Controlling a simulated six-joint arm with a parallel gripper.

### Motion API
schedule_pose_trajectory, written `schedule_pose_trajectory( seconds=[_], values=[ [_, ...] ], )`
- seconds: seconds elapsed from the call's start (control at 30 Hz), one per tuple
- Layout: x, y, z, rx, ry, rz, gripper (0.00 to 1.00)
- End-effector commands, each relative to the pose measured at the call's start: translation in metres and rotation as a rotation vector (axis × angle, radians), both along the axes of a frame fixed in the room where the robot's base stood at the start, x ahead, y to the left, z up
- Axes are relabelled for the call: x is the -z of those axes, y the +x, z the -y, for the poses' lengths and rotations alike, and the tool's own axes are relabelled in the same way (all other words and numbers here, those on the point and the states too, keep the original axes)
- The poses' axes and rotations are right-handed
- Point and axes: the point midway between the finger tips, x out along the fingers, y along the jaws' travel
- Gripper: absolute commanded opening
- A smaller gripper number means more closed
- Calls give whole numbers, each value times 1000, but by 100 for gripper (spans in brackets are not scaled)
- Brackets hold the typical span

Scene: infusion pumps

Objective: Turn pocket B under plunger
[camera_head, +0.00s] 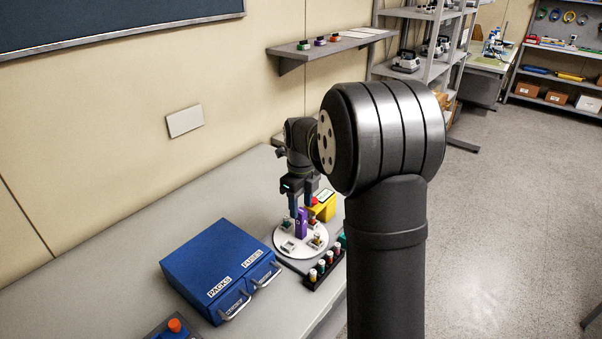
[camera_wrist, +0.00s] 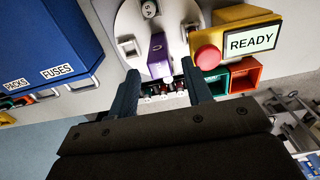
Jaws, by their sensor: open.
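A round white disc (camera_head: 289,256) with several small pockets lies on the bench; it also shows in the wrist view (camera_wrist: 119,22). One pocket there carries a tag that looks like "A" (camera_wrist: 150,9); I cannot make out which pocket is B. A purple upright block (camera_wrist: 158,54) stands on the disc. My gripper (camera_wrist: 159,68) is open above the disc, pointing down, with one blue finger on each side of the purple block. I cannot tell whether the fingers touch it. A yellow housing (camera_head: 325,210) with a red button (camera_wrist: 208,57) stands beside the disc; no plunger is clearly visible.
A "READY" sign (camera_wrist: 251,40) is on the yellow housing. A blue cabinet (camera_head: 215,262) marked PACKS and FUSES stands left of the disc. A dark rack of capped vials (camera_head: 322,267) is at the disc's front edge. Green (camera_wrist: 216,82) and orange (camera_wrist: 245,74) bins sit nearby.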

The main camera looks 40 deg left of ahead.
Motion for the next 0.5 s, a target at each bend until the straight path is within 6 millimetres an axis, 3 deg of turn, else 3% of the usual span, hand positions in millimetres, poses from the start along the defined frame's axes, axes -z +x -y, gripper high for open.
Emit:
schedule_pose_trajectory(
  seconds=[0.2, 0.5],
  values=[
    [-57, 0, 0, 0, 3, 3, 45],
    [-109, 0, 0, 0, 1, 1, 45]
  ],
)
